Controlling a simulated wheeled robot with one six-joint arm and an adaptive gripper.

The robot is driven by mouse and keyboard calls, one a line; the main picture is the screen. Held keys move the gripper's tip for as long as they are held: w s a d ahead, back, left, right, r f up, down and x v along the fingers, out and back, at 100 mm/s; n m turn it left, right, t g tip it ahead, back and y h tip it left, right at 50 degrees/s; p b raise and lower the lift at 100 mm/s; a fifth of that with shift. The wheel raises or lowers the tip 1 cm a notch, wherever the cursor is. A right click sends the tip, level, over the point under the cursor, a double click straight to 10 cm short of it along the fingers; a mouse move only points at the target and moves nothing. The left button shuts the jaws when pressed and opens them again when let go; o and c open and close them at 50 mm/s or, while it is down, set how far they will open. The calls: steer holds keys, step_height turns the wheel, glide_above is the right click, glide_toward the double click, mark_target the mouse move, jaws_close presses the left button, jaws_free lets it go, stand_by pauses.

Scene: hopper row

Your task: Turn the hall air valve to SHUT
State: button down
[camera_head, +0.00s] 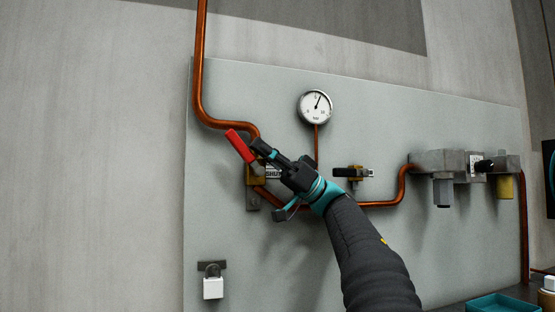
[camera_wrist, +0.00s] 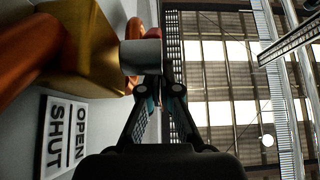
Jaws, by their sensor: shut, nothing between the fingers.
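The hall air valve has a brass body (camera_head: 254,174) on the copper pipe at the left of the panel. Its red lever (camera_head: 239,146) tilts up and to the left from the body. My gripper (camera_head: 260,148) is shut and empty just right of the lever; I cannot tell whether it touches it. In the wrist view the shut fingers (camera_wrist: 163,86) are beside the grey stem (camera_wrist: 141,57) and the brass body (camera_wrist: 85,45). A sliver of red shows behind the fingertips. The OPEN/SHUT label (camera_wrist: 67,137) is seen sideways; my gripper partly hides it in the head view.
A round pressure gauge (camera_head: 315,107) is above right of the valve. A second small valve (camera_head: 353,173) and a grey block unit (camera_head: 459,163) are further right. A white padlock (camera_head: 213,286) hangs at lower left. A teal tray (camera_head: 501,303) is at bottom right.

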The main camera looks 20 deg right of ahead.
steer(key=shift+a+r, duration=0.25)
steer(key=shift+a, duration=0.15)
steer(key=shift+a, duration=0.2)
steer(key=shift+a+f, duration=0.1)
steer(key=shift+a, duration=0.3)
